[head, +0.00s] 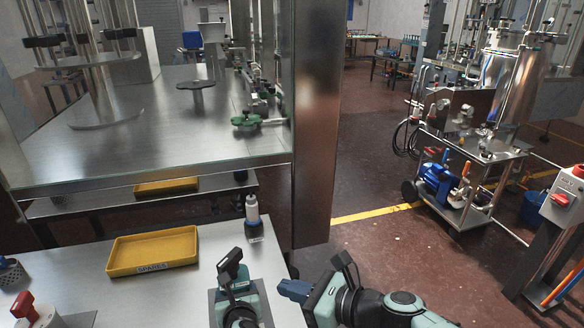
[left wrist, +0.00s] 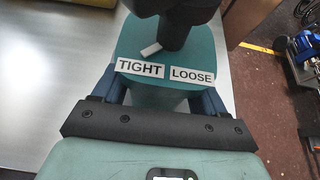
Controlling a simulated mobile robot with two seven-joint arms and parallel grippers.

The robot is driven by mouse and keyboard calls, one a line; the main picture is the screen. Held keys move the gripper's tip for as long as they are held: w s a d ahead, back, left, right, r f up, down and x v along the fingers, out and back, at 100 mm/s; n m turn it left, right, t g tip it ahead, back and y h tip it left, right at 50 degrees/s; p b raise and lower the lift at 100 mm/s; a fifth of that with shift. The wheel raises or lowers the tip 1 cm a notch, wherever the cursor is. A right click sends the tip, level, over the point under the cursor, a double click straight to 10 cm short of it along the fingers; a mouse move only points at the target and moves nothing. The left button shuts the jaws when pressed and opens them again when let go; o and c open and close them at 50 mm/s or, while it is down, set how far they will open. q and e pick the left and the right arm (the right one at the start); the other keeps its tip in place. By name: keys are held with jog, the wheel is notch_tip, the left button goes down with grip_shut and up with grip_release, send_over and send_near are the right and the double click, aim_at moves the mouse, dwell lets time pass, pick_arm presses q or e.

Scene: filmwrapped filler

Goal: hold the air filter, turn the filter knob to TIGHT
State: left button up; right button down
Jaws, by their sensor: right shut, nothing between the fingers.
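The air filter has a teal housing with a black upright knob (head: 230,266), at the bottom centre of the head view. In the left wrist view the housing (left wrist: 150,98) carries the labels TIGHT and LOOSE side by side. A white mark on the knob (left wrist: 176,28) lies just above TIGHT. My left gripper (left wrist: 158,95) has its blue fingers on both sides of the housing, closed on it. My right gripper (head: 282,287) is shut and empty, right of the filter and apart from the knob.
A red-handled device (head: 32,310) sits at the left. A steel post (head: 314,130) rises behind. Bare bench lies left of the filter.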

pick_arm(q)
jog(key=o, duration=0.5)
jog(key=shift+a+f, duration=0.1)
